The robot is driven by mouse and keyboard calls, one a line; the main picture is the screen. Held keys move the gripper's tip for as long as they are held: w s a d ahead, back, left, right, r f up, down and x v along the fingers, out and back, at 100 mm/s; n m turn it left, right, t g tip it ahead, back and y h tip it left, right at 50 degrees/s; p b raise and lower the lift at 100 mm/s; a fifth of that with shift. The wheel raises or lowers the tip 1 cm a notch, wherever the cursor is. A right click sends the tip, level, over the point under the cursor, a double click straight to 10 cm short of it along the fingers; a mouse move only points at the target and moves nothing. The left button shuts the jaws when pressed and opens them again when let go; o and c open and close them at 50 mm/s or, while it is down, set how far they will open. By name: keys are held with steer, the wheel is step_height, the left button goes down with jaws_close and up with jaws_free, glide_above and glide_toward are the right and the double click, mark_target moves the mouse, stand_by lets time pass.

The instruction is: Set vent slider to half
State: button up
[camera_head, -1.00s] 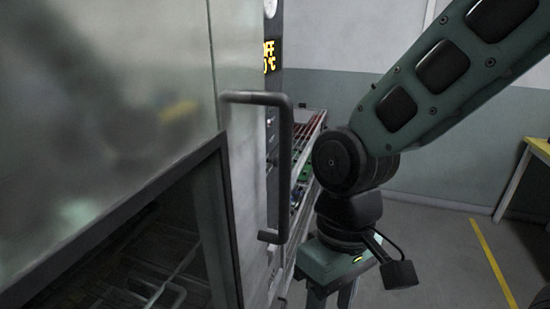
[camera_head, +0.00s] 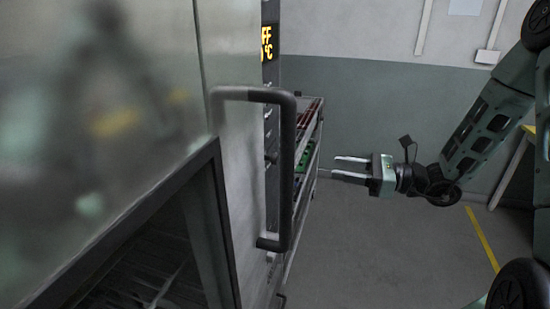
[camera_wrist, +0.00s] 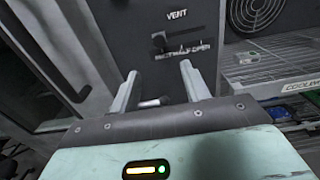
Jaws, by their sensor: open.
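The dark vent panel (camera_wrist: 205,20) faces me in the wrist view, with the word VENT near its top. Below the word, the vent slider (camera_wrist: 158,39) shows as a small knob toward the left of a short horizontal slot. Blurred lettering under it seems to read "partially open". My gripper (camera_wrist: 160,72) is open and empty, its fingers pointing at the panel below the slider, apart from it. In the head view my gripper (camera_head: 342,167) is level, pointing left toward the oven's side; the slider cannot be made out there.
The oven's large door handle (camera_head: 286,170) juts out in the head view. A shelf rack (camera_head: 305,165) with coloured items stands behind it; in the wrist view a wire shelf (camera_wrist: 270,75) and a fan grille (camera_wrist: 255,12) are at right. The floor right of the rack is clear.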

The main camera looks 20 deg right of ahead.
mark_target(278, 159)
steer(key=p+x, duration=0.4)
steer(key=x, duration=1.3)
steer(key=shift+s+p, duration=0.1)
steer(key=shift+p, duration=0.3)
